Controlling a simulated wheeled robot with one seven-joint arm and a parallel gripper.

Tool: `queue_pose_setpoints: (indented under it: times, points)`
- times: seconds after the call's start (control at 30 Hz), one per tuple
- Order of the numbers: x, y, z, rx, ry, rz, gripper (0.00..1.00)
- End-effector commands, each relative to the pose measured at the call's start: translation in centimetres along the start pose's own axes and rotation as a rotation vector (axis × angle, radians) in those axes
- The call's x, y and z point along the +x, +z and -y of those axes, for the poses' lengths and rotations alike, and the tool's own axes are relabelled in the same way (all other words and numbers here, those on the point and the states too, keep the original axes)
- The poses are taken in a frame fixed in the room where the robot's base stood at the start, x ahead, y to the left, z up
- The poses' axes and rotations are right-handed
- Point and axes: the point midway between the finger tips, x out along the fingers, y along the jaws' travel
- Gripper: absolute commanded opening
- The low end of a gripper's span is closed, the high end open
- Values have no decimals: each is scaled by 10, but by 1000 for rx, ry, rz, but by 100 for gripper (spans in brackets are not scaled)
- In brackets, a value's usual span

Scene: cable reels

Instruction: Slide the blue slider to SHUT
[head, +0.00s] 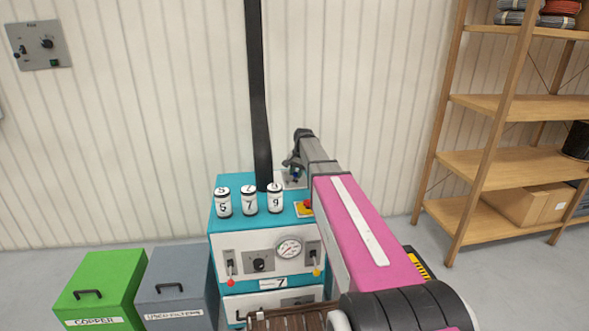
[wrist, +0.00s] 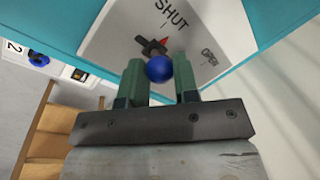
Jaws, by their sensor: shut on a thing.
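The blue slider's round knob (wrist: 159,69) sits between the two green fingers of my gripper (wrist: 161,80), which is shut on it. A black piece with a red tip shows just beyond the knob. The light label plate (wrist: 110,42) reads SHUT above the knob and OPEN to its right. The knob lies nearer the SHUT side, but its exact stop is hard to tell. In the head view my gripper (head: 293,166) is over the back right of the teal machine (head: 218,212), and the knob is mostly hidden.
Several white numbered cylinders (head: 249,200) and a red button on yellow (head: 306,206) stand close left of my arm. A black pipe (head: 259,90) rises behind. Green (head: 100,285) and grey bins (head: 178,280) are left; a wooden shelf (head: 490,105) is right.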

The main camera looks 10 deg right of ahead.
Motion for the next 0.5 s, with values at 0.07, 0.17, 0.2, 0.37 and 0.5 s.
queue_pose_setpoints:
  times: [0.07,0.17,0.2,0.37,0.5]
  points:
    - [-2,13,-8,0,0,0,0]
    - [-2,15,-10,0,1,1,0]
    - [-2,15,-10,0,1,2,0]
    - [-2,16,-10,0,3,4,0]
    - [-2,16,-10,0,3,3,54]
